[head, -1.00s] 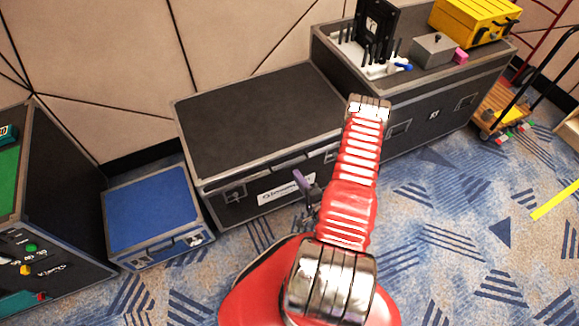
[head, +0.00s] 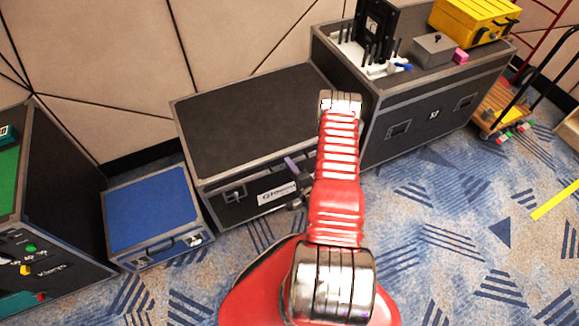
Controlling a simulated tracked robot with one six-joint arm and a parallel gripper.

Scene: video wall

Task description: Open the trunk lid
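The trunk (head: 232,208) is a long black case with grey metal edges, standing on the carpet in the middle of the head view. Its black lid (head: 235,125) lies flat and looks closed. Latches and a white label show on its front. My red arm reaches up over the trunk's right part and hides some of the lid and front. My gripper (head: 294,184) seems to be the small dark part with a purple piece, left of the arm by the trunk's front upper edge. It is mostly hidden, so I cannot tell its opening or contact.
A blue case (head: 152,208) stands close left of the trunk, with a green-topped dark case (head: 60,210) beyond. A taller black case (head: 430,115) adjoins on the right, carrying a yellow toolbox (head: 470,20). A wall is behind. The carpet at front right is clear.

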